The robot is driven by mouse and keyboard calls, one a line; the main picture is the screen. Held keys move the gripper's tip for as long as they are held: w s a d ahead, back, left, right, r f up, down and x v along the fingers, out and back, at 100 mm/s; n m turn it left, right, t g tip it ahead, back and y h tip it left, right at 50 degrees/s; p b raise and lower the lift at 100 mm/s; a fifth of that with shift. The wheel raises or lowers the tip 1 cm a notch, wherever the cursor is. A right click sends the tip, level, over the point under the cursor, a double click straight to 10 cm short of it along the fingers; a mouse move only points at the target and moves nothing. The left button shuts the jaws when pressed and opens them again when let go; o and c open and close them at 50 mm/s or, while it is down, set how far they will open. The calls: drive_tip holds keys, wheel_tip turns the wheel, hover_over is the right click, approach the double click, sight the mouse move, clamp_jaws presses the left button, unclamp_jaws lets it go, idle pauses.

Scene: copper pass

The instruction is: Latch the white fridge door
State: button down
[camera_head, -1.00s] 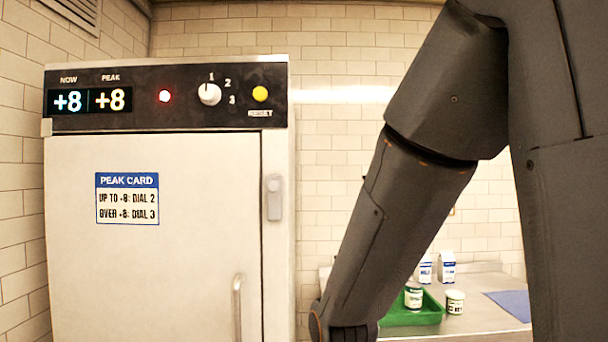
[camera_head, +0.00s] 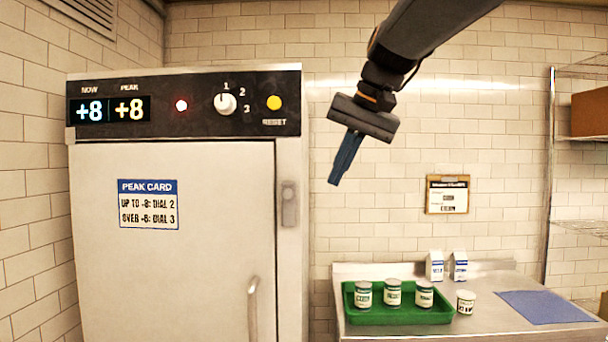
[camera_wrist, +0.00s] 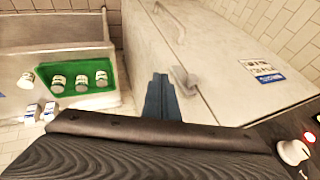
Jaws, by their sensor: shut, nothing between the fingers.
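The white fridge door (camera_head: 180,250) fills the left of the head view and looks flush with its frame. A grey latch (camera_head: 289,204) sits upright on the frame at the door's right edge; I cannot tell whether it is engaged. A bar handle (camera_head: 253,308) is low on the door. My gripper (camera_head: 335,183) is shut and empty, pointing down to the right of the fridge, apart from the latch in the head view. In the wrist view my fingertips (camera_wrist: 160,77) appear beside the latch (camera_wrist: 185,80), with the door (camera_wrist: 235,55) beyond.
The control panel (camera_head: 185,101) tops the fridge, with a dial (camera_head: 225,104), showing +8 twice.

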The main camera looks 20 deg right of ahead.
wheel_tip(320, 180, up, 6)
drive_tip(key=shift+s+t, duration=0.35)
drive_tip(key=shift+t, duration=0.05)
drive_tip(key=shift+f, duration=0.1)
drive_tip(key=w+a+f+p, duration=0.3)
drive_tip(key=w+a+f, duration=0.2)
drive_tip(key=w+f, duration=0.2)
drive_tip(key=shift+a+f, duration=0.4)
drive_tip(key=shift+f, duration=0.5)
drive_tip(key=shift+r+p, duration=0.1)
drive_tip(key=shift+p, duration=0.25)
